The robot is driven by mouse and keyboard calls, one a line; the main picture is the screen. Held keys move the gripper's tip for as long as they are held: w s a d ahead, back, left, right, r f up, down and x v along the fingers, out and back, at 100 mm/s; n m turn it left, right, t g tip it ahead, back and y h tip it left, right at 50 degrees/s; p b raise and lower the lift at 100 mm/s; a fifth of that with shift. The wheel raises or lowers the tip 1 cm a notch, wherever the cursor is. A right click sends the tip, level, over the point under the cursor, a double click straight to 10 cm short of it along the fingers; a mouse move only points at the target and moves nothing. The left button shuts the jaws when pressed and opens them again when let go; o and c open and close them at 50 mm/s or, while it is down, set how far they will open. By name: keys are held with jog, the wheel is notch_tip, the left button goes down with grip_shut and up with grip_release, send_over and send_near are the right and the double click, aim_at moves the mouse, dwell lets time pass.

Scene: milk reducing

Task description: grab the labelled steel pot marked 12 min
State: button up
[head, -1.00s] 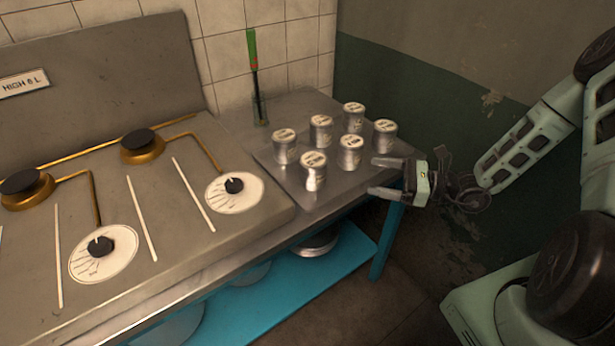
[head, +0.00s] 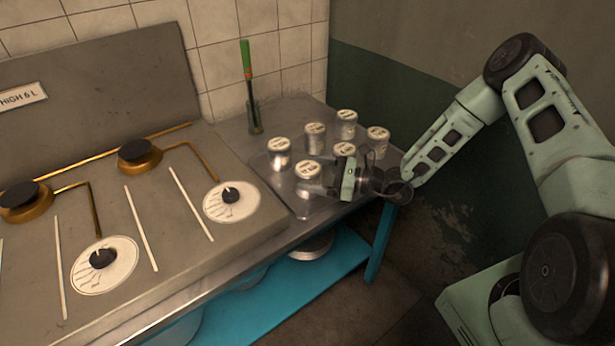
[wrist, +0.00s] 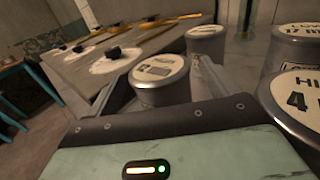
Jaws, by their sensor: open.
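Several small steel pots with pale labelled lids stand on a metal tray (head: 311,208). I cannot read 12 min on any lid, so I cannot tell which pot is the marked one. My gripper (head: 313,181) is open and low over the tray, its fingers pointing left around the front pot (head: 308,170). In the wrist view that pot (wrist: 160,90) stands upright just ahead of the palm, seemingly between the fingers; whether they touch it is unclear. Its label is too blurred to read. The pot (head: 343,149) behind my gripper is partly hidden.
A stove (head: 150,215) fills the left. A green-handled tool (head: 247,62) stands in a glass at the back. A wall is to the right.

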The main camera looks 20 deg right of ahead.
jog(key=shift+x, duration=0.95)
jog(key=c, duration=1.2)
